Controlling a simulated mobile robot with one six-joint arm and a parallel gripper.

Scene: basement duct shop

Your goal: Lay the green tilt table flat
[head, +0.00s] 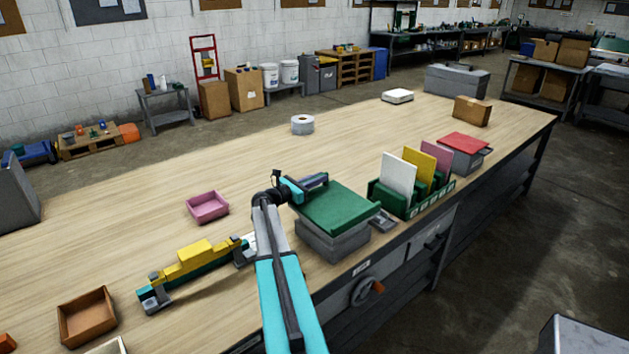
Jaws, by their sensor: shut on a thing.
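The green tilt table (338,209) is a flat green plate on a grey box base (330,243), near the front edge of the workbench. The fingertips and the exact grip point are too small to make out. My arm comes up from the bottom and covers the bench just left of the base.
A green rack (418,205) with white, yellow and pink panels stands right of the table. A red-topped grey box (464,141) is beyond it. A pink tray (207,207) and a yellow-topped fixture (195,262) lie left. The bench behind the table is mostly clear.

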